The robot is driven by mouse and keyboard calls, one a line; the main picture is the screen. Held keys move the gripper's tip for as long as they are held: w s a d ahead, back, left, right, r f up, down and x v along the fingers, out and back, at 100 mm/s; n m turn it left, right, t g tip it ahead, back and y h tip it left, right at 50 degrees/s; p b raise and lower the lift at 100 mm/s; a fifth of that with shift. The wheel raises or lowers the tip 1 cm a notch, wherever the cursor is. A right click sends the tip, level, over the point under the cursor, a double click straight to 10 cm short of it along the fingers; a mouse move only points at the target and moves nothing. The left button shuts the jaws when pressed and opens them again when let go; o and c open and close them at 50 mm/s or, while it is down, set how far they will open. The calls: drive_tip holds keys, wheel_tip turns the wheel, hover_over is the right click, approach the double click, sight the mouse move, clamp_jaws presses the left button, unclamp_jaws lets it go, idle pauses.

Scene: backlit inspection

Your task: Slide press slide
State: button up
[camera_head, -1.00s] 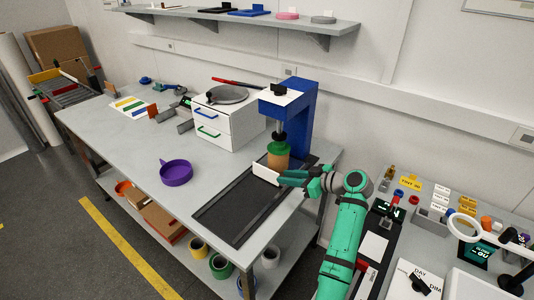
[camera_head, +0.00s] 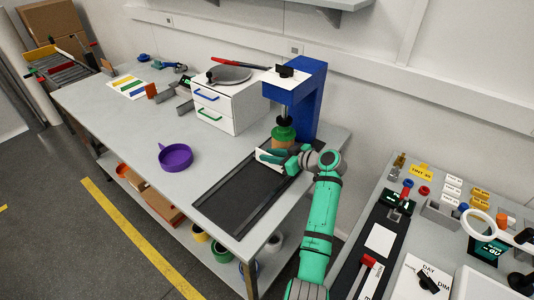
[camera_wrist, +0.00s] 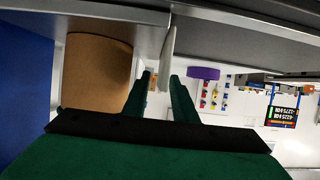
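A blue press (camera_head: 308,105) stands at the right end of the bench. Its ram with a green disc (camera_head: 284,133) sits right over a tan cylinder (camera_head: 281,144); I cannot tell if they touch. A dark slide track (camera_head: 237,204) runs from under the press toward the bench front. A white upright plate (camera_head: 261,156) stands in front of the cylinder, partly hidden by my gripper (camera_head: 268,155). In the wrist view, my gripper's fingers (camera_wrist: 161,76) are apart, with the plate (camera_wrist: 168,42) edge-on just beyond the gap and the cylinder (camera_wrist: 97,72) to the left.
A white drawer unit (camera_head: 228,108) stands left of the press. A purple pan (camera_head: 175,157) lies on the open bench to the left. A second table (camera_head: 459,186) at right carries small parts, switches and a ring lamp (camera_head: 489,225). Floor is clear in front.

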drive_tip(key=shift+w+a+f, duration=0.1)
drive_tip(key=shift+a, duration=0.15)
clamp_jaws()
idle(1.4)
